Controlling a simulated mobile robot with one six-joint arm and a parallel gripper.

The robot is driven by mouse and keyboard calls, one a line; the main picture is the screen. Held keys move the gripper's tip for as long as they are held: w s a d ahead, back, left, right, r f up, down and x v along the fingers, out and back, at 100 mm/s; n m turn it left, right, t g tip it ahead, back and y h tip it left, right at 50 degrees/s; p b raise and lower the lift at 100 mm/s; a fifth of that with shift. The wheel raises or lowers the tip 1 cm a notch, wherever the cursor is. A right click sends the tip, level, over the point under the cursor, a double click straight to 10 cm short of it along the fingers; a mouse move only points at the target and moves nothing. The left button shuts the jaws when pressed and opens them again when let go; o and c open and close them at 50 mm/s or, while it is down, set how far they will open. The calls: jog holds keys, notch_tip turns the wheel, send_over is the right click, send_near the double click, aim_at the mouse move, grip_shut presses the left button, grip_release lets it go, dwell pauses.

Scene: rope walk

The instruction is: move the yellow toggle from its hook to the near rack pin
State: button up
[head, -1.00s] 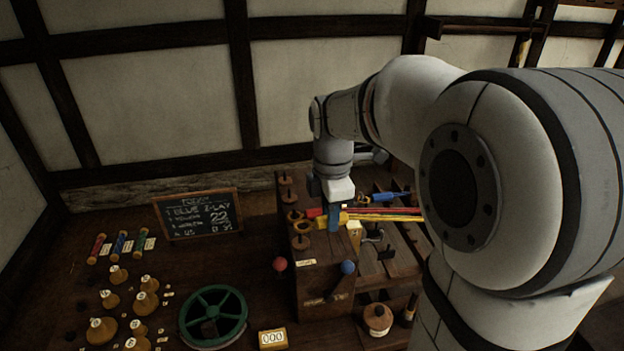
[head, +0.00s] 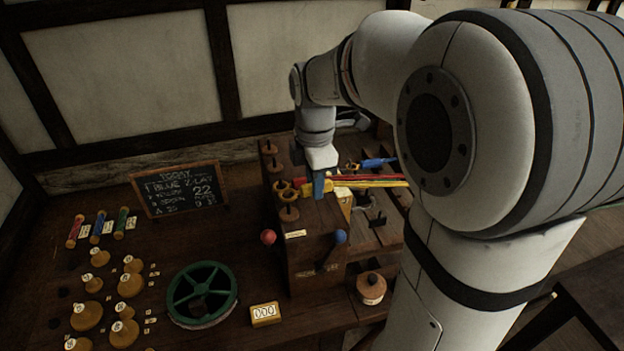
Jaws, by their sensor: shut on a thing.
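My gripper (head: 319,186) is at the top of the dark wooden block, its blue finger pointing down. It is shut on the yellow toggle (head: 329,186), which is small and partly hidden by the finger. A yellow strand (head: 378,184) runs right from there, beside a red strand (head: 362,178). Rack pins with round wooden pieces stand along the block's left side; the nearest pin (head: 288,212) is just left of and nearer than my gripper. Dark hooks (head: 377,218) show to the right; I cannot tell which was the toggle's.
A red ball knob (head: 268,237) and a blue ball knob (head: 340,236) stick out at the block's front. A green wheel (head: 202,294), a chalkboard (head: 178,190) and several numbered wooden weights stand to the left. A blue toggle (head: 377,162) lies behind the strands.

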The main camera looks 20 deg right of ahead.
jog(key=shift+f+b, duration=1.2)
jog(key=shift+f, duration=0.7)
jog(key=shift+f, duration=0.1)
jog(key=o, duration=0.9)
notch_tip(320, 180, up, 8)
jog(key=p, duration=0.6)
jog(key=shift+s, duration=0.1)
